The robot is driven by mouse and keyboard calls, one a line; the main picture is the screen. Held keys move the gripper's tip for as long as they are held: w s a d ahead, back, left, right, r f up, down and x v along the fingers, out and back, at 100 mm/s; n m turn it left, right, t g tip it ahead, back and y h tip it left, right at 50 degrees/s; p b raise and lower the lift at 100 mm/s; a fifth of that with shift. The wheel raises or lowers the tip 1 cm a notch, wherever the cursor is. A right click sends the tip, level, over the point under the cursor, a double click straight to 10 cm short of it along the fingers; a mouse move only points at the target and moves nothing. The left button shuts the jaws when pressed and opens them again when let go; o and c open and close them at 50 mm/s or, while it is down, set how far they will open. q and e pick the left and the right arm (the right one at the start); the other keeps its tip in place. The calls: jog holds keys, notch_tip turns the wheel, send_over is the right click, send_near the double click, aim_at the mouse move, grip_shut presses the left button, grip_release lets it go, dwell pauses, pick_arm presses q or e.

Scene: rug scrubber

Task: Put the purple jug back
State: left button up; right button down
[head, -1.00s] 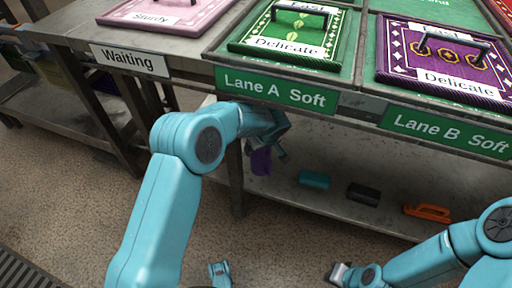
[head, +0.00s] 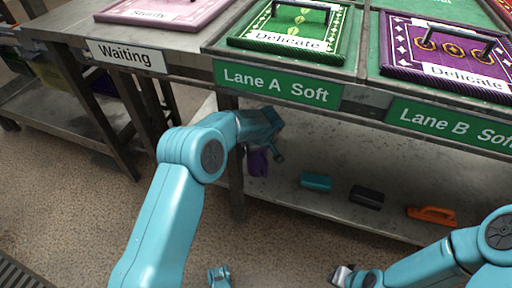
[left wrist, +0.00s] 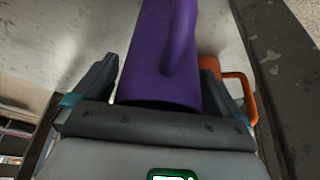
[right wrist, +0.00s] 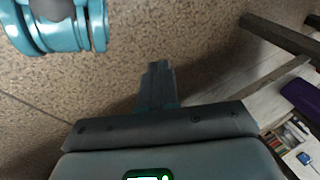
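The purple jug (head: 257,163) is at the left end of the lower shelf under Lane A, partly hidden behind my left gripper (head: 279,153) in the head view. The fingers are spread, with a narrow gap on the jug's left side; contact on the right is unclear. The jug's far end runs out of that view. My right gripper (right wrist: 158,80) is shut and empty, low over the floor.
A table leg (head: 236,185) is close to my left gripper. Green (head: 290,50) and purple (head: 455,60) rugs lie on the tabletop above.

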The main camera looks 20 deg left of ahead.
pick_arm(q)
jog(key=shift+r, duration=0.1)
jog(key=s+d+r+p, duration=0.3)
jog(key=s+d+r, duration=0.1)
jog(key=s+d, duration=0.5)
jog(key=shift+s+d+r+p, duration=0.15)
jog(key=shift+s+r+p, duration=0.2)
jog(key=shift+s, duration=0.35)
pick_arm(e)
jog(key=shift+g, duration=0.5)
jog(key=s+r, duration=0.1)
jog(key=r, duration=0.1)
jog(key=s+r, duration=0.1)
jog(key=shift+s+a+r, duration=0.25)
jog(key=shift+s, duration=0.1)
